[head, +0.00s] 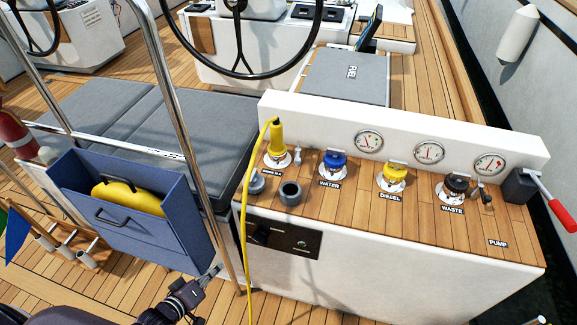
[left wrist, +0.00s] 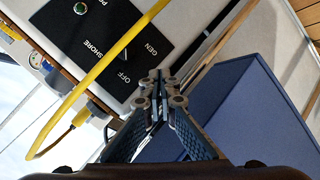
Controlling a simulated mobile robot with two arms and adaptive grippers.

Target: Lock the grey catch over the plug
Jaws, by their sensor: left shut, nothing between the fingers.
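The yellow plug (head: 277,138) stands upright in an inlet at the left end of the wooden counter, its cable hanging down the front. The plug also shows tilted in the left wrist view (left wrist: 82,117). A small pale metal part (head: 297,155) stands beside the plug's base; I cannot tell whether it is the catch or how it sits. A grey cap (head: 257,184) and a grey ring-shaped socket (head: 290,193) are in front. My left gripper (head: 217,270) is shut and empty, low before the counter and well below the plug; its fingertips meet in the left wrist view (left wrist: 160,85).
A black switch panel (head: 284,239) is on the counter front. Water, diesel and waste fittings (head: 395,175) line the counter. The hanging cable (head: 246,215) runs close to my gripper.

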